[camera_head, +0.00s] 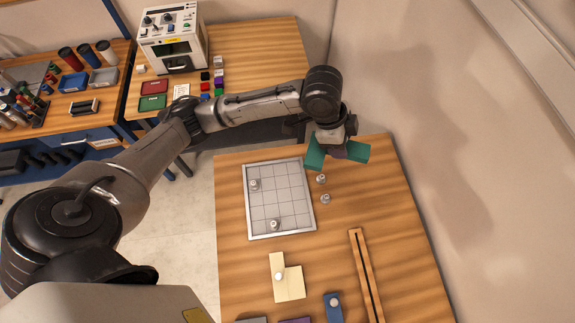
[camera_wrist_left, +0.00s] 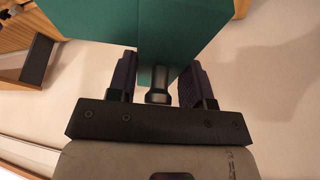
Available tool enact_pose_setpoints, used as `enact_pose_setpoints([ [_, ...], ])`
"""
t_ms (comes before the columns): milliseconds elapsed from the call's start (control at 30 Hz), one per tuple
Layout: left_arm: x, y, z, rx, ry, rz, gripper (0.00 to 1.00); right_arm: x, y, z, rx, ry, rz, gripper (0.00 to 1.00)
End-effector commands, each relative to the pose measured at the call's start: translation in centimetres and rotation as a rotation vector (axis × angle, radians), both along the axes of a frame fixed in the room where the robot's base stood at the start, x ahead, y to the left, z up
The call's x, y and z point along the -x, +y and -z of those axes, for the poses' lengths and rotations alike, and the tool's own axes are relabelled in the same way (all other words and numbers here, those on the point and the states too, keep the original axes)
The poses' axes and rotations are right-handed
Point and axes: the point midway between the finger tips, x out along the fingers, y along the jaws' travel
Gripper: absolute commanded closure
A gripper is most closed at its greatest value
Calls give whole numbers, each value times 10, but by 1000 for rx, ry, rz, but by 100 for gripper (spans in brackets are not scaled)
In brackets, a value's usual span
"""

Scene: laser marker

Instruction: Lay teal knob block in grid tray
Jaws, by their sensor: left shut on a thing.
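The teal knob block (camera_head: 314,154) is in my left gripper (camera_head: 338,148), above the far end of the near wooden table. It also shows in the left wrist view (camera_wrist_left: 125,30), where its knob (camera_wrist_left: 157,86) sits between the two fingers of my left gripper (camera_wrist_left: 157,80). The fingers partly hide the block in the head view. The grid tray (camera_head: 290,192) lies flat on the table, below and to the left of the held block. Two small knobs (camera_head: 254,184) (camera_head: 273,224) show inside the tray. My right gripper is not in view.
Two small metal knobs (camera_head: 321,179) (camera_head: 325,198) stand right of the tray. A cream knob block (camera_head: 290,286), a blue knob block (camera_head: 332,312) and a slotted wooden strip (camera_head: 366,275) lie nearer. A boxy machine (camera_head: 173,38) stands on the back table. A wall is at right.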

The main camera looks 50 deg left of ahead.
Motion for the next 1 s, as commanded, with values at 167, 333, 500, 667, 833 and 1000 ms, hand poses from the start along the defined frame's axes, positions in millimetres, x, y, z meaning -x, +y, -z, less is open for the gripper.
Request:
enact_pose_setpoints([
  [167, 2, -6, 73, 4, 4, 375, 80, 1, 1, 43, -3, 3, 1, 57],
  [333, 6, -12, 125, 3, 3, 697, 80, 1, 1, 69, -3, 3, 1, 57],
  [500, 10, -15, 164, 1, 1, 940, 80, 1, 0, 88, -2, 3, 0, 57],
  [667, 13, -18, 184, 1, -1, 1077, 80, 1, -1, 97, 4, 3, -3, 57],
  [833, 17, -7, 199, 0, 0, 1134, 80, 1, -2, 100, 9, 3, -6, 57],
  [1000, 25, 26, 219, -1, 3, 1137, 80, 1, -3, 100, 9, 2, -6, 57],
])
